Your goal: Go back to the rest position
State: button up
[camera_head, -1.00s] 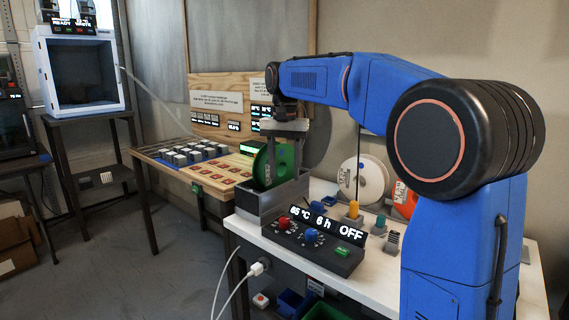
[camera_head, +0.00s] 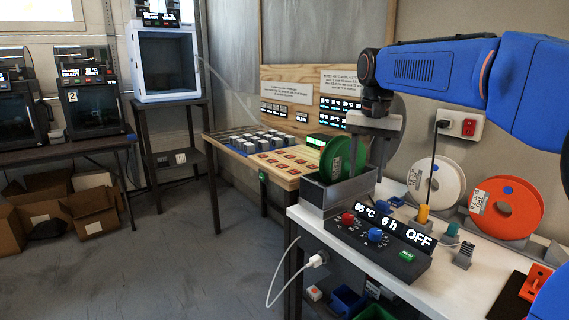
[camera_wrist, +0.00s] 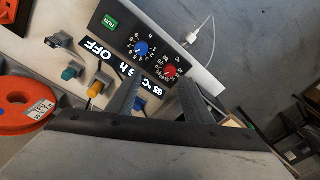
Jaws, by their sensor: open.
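My gripper (camera_head: 368,152) is open, pointing down at the grey dryer box (camera_head: 325,199) on the white bench. A green spool (camera_head: 339,158) stands upright in that box, just left of my gripper in the head view. I cannot tell from there whether the fingers touch the spool. In the wrist view my two fingers (camera_wrist: 160,90) are apart with nothing held between them. Beyond them is the dryer's control panel (camera_wrist: 148,46), with red and blue knobs, a green button and a display reading 65 °C, 6 h, OFF. The green spool does not show in the wrist view.
White (camera_head: 438,181) and orange (camera_head: 507,208) spools stand right of the dryer on the white bench (camera_head: 455,290). A wooden table (camera_head: 236,151) with a sign board is behind. Printers (camera_head: 92,100) and cardboard boxes (camera_head: 95,212) are at left. The floor (camera_head: 190,265) between is clear.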

jog(key=s+d+f+n+t, duration=0.2)
jog(key=s+f, duration=0.8)
jog(key=s, duration=0.5)
jog(key=s+d+f+n+t, duration=0.2)
jog(key=s+d+f+n, duration=0.1)
jog(key=s+f, duration=0.8)
jog(key=s, duration=0.4)
jog(key=shift+f, duration=0.15)
jog(key=shift+c, duration=0.5)
